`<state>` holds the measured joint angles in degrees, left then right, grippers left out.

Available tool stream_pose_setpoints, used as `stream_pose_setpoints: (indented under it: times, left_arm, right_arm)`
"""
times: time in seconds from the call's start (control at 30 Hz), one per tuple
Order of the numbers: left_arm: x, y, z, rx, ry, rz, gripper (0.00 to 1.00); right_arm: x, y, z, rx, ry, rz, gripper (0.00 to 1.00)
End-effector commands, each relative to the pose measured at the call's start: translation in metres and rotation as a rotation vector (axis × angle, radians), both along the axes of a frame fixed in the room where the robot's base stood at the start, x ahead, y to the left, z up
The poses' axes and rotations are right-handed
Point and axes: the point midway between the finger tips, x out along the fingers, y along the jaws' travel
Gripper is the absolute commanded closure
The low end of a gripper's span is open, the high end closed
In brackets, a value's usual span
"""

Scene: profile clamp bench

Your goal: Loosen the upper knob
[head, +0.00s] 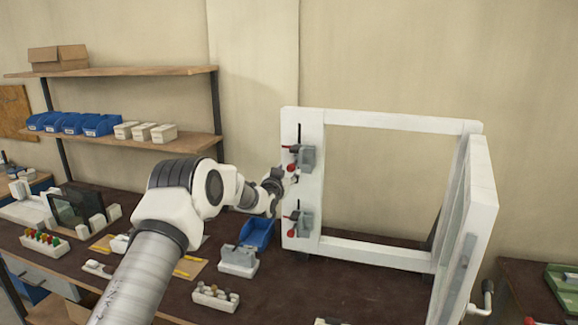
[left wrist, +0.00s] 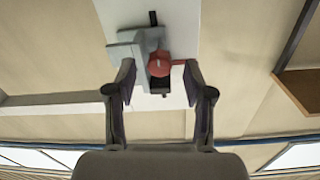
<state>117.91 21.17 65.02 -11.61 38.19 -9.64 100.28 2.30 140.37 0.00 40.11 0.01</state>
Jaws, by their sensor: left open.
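The upper clamp (head: 306,158) is a grey block on the left post of a white frame. Its red knob (head: 291,167) shows at its left side, partly beside my gripper. My left gripper (head: 287,181) is at the upper clamp, close to the knob. In the left wrist view the red round knob (left wrist: 159,66) lies between the two fingertips of the open left gripper (left wrist: 159,74), with gaps on both sides. A red lever end shows behind the right fingertip. The lower clamp (head: 303,223) with its red knob (head: 291,230) sits below. My right gripper is not in view.
The white frame (head: 400,121) stands on the dark bench, with a side panel at right. A blue bin (head: 257,234), a grey-white block (head: 238,260) and a tray of small pegs (head: 215,298) stand near the arm. The space inside the frame is clear.

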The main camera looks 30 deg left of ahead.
Motion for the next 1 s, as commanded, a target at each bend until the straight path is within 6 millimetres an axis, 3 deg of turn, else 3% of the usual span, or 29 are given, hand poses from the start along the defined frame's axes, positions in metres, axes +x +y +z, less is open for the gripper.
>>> stream_pose_setpoints:
  times: [0.13,0.4,0.43,0.57,1.0]
  left_arm:
    - [0.0130,0.0021,0.0005,0.002,0.002,-0.001,0.48]
    - [0.0156,0.0025,-0.0012,0.000,0.002,-0.001,0.48]
    - [0.0156,0.0025,-0.0012,0.000,0.002,-0.001,0.51]
    - [0.0155,0.0025,-0.0013,0.000,0.002,-0.001,0.97]
    - [0.0154,0.0024,-0.0036,-0.032,-0.007,-0.001,1.00]
  right_arm:
    - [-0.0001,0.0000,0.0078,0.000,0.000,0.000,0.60]
    - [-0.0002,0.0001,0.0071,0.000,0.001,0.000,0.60]
    - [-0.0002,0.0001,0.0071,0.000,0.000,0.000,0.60]
    - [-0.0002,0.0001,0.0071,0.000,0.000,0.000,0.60]
    - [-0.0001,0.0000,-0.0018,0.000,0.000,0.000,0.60]
